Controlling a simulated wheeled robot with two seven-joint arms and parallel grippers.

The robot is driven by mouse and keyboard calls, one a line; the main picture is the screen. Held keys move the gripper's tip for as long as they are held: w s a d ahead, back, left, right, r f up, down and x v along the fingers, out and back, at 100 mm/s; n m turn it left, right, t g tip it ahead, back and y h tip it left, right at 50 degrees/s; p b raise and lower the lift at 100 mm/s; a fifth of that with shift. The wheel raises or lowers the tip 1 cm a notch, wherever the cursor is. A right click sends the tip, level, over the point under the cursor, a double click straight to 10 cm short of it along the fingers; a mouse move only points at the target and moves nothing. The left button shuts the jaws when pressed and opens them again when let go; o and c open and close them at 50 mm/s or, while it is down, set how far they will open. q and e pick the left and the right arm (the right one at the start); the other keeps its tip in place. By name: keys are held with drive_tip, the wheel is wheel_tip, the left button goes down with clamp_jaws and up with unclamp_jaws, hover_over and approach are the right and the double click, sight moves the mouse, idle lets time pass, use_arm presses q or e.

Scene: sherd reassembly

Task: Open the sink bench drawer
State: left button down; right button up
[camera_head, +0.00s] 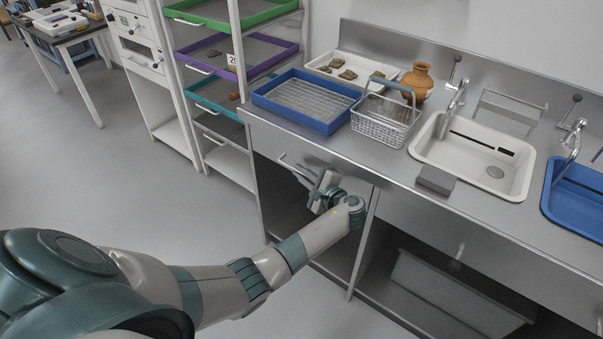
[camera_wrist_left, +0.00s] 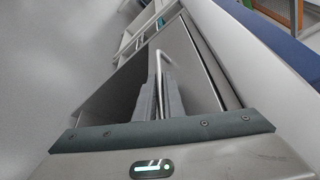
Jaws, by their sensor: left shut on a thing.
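The sink bench drawer (camera_head: 272,143) is a grey metal front just under the left part of the steel counter. It looks flush with the bench in the head view, and its front also shows in the left wrist view (camera_wrist_left: 186,55). Its handle is a thin pale bar (camera_head: 288,163), seen end-on between the fingers in the left wrist view (camera_wrist_left: 158,64). My left gripper (camera_head: 318,186) is at the handle, with its two grey fingers (camera_wrist_left: 158,98) shut on the bar. The gripper hides the right part of the handle. My right gripper is out of view.
An open shelf space lies under the drawer, and a grey bin (camera_head: 450,292) stands under the sinks. On the counter are a blue tray (camera_head: 262,98), a wire basket (camera_head: 378,128), a jug (camera_head: 418,80) and a white sink (camera_head: 430,150). Floor before the bench is clear.

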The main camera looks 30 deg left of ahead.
use_arm(q)
drive_tip(key=shift+s, duration=0.15)
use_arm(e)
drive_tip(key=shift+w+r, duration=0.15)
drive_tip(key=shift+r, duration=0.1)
